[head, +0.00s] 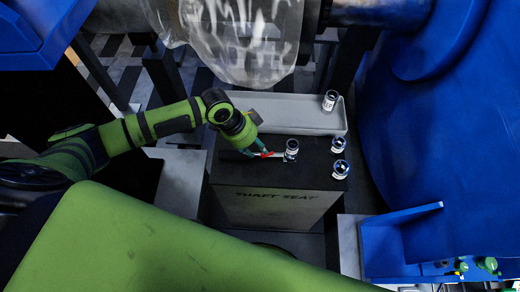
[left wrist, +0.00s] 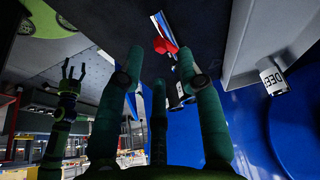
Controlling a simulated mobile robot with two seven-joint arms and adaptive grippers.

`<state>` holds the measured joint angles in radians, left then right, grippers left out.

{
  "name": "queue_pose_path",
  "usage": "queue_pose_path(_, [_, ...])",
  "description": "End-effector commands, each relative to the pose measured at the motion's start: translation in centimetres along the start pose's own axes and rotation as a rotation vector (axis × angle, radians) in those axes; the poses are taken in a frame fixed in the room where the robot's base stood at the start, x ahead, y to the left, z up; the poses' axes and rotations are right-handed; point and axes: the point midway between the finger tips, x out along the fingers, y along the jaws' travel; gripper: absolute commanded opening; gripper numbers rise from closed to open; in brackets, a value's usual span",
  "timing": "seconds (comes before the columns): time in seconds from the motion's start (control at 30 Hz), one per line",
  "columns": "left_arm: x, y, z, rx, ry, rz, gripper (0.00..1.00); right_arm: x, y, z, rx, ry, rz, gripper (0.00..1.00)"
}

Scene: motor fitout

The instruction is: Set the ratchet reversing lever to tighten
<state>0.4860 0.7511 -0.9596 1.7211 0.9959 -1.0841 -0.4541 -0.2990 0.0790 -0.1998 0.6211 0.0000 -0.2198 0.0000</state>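My left gripper (head: 259,148) is at the ratchet's left part, close to the red part. In the left wrist view its fingers are apart, with the red part just beyond the tips; contact cannot be told. A green arm with a spread-fingered gripper (left wrist: 72,72), apparently my right one, stands far off there.
Two sockets (head: 338,144) (head: 341,168) stand at the right edge of the dark block (head: 262,180). A grey tray (head: 292,119) behind holds another white-labelled socket (head: 330,100). Clear plastic sheeting (head: 240,45) hangs above. A blue bin (head: 395,240) is at the lower right.

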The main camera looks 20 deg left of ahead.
Motion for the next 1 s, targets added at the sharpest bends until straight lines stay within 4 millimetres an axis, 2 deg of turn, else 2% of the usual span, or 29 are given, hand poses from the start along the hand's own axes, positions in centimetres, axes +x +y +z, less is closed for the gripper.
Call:
queue_pose_path(0.1, [1.7, 0.0, -0.1, -0.002, -0.001, 0.0, 0.36, -0.2, 0.0, 0.0, 0.0, -0.001, 0.0, 0.63])
queue_pose_path(0.23, [3.0, 0.0, 0.0, -0.002, -0.001, 0.0, 0.36, -0.3, 0.0, 0.1, 0.0, -0.001, 0.0, 0.63])
queue_pose_path(0.57, [3.5, 0.0, 0.0, -0.001, -0.002, -0.001, 0.36, -0.3, 0.0, 0.1, 0.0, -0.002, 0.0, 0.63])
queue_pose_path(0.67, [3.5, 0.0, 0.0, -0.002, -0.002, -0.001, 0.0, -0.3, 0.0, 0.1, 0.0, -0.003, 0.0, 0.63])
queue_pose_path(0.87, [3.5, 0.0, 0.0, -0.002, -0.002, -0.002, 0.0, -0.3, 0.0, 0.1, -0.001, -0.003, 0.0, 0.63])
queue_pose_path(1.0, [3.1, 0.2, -0.1, -0.037, -0.004, -0.012, 0.0, -1.5, 0.0, 0.1, -0.001, -0.003, 0.0, 0.63])
